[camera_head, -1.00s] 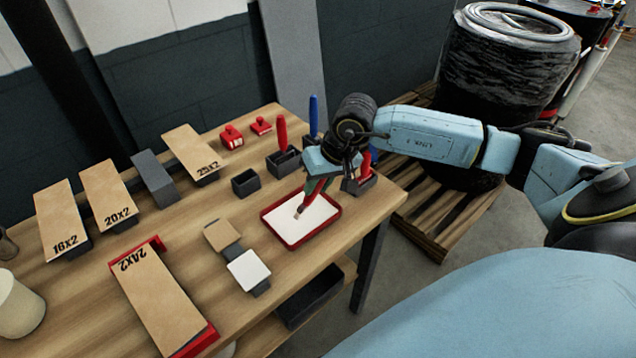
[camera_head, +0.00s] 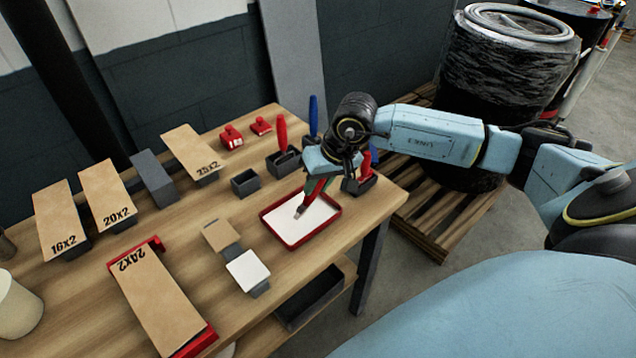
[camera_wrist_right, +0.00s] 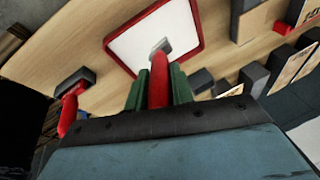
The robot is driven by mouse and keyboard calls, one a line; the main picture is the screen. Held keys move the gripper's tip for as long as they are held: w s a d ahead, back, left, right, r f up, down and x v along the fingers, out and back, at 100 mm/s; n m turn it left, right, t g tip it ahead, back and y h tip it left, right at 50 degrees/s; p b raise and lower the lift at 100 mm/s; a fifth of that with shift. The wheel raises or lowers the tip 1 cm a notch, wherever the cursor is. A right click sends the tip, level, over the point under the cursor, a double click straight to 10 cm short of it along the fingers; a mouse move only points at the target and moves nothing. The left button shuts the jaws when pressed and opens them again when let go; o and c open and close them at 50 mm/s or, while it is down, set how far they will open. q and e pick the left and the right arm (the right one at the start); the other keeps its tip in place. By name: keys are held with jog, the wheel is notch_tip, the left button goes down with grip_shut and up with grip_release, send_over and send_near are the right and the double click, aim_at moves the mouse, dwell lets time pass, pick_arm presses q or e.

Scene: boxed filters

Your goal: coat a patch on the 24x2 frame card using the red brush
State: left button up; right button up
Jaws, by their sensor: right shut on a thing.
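The 24x2 frame card (camera_head: 162,308) lies flat in a red holder (camera_head: 197,341) at the front left of the table. My right gripper (camera_head: 319,184) is shut on a red-handled brush, which also shows in the right wrist view (camera_wrist_right: 159,82). The brush (camera_head: 300,211) points down, its tip over or in the white contents of a red-rimmed tray (camera_head: 336,214). I cannot tell how deep the tip sits. In the right wrist view the tip appears grey against the white of the tray (camera_wrist_right: 200,22). My left gripper is not in view.
Cards marked 16x2 (camera_head: 61,218), 20x2 (camera_head: 107,193) and 25x2 (camera_head: 191,152) stand on supports behind. Dark holders with red (camera_head: 281,134) and blue (camera_head: 313,116) handles stand behind the tray. A tan block (camera_head: 220,235) and a white block (camera_head: 247,270) lie between tray and card.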

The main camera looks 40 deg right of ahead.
jog(key=shift+s+f, duration=0.1)
jog(key=shift+f, duration=0.05)
dwell(0.3)
jog(key=shift+r+p, duration=1.5)
jog(key=shift+r, duration=2.1)
